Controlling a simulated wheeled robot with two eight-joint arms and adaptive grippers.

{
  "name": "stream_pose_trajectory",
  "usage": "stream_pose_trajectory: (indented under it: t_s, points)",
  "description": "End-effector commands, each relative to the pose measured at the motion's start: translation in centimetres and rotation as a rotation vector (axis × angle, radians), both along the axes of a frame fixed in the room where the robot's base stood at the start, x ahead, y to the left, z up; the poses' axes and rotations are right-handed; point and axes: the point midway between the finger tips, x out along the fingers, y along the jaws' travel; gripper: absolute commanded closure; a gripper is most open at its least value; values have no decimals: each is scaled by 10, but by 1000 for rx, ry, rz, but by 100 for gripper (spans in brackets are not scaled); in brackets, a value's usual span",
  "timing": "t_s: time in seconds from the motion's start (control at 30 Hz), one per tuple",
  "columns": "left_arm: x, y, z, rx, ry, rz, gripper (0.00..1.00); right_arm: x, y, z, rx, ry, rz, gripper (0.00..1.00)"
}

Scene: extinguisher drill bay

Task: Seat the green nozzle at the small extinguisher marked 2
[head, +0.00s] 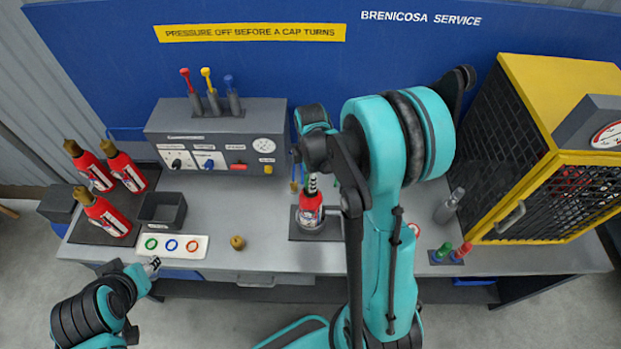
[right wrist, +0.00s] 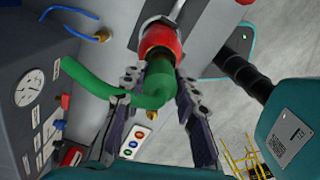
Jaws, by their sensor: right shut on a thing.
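A small red extinguisher (head: 310,216) stands upright in a grey holder at the middle of the bench; I cannot read its number. My right gripper (head: 311,184) is directly above it, largely hidden by my right arm. In the right wrist view, my right gripper (right wrist: 158,88) is shut on the bent green nozzle (right wrist: 152,88). The nozzle's end is against the extinguisher's red top (right wrist: 158,42); I cannot tell whether it is seated. The held nozzle is hidden in the head view. My left gripper (head: 151,266) is at the bench's front left edge; its jaws are too small to judge.
Several red extinguishers (head: 105,215) stand at left beside a dark bin (head: 162,210) and a tray with coloured rings (head: 172,246). A brass cap (head: 237,242) lies near the front edge. A yellow cage (head: 560,150) and a rack with green and red pieces (head: 450,256) are at right.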

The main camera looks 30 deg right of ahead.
Motion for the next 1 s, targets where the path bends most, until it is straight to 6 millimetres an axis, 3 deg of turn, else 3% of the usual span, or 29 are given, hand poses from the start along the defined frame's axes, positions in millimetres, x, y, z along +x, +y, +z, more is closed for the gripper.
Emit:
stream_pose_trajectory:
  t_s: [0.33, 0.37, 0.43, 0.77, 0.87, 1.0]
  points:
    - [0, 0, -1, 0, 0, 0, 60, 0, 0, -1, 0, 0, 0, 100]
    - [0, 0, -1, 0, 0, 0, 60, 0, 0, -1, 0, 0, 0, 63]
    - [0, 0, -1, 0, 0, 0, 60, 0, 0, -1, 0, 0, 0, 47]
    - [0, 0, -2, 0, 0, 0, 60, 0, 0, 0, 0, 0, 0, 47]
    - [0, 0, -2, 0, 0, 0, 60, 0, 0, 10, 0, 0, 0, 47]
    - [0, 0, -2, 0, 0, 0, 60, 0, 0, 36, 0, 0, 0, 47]
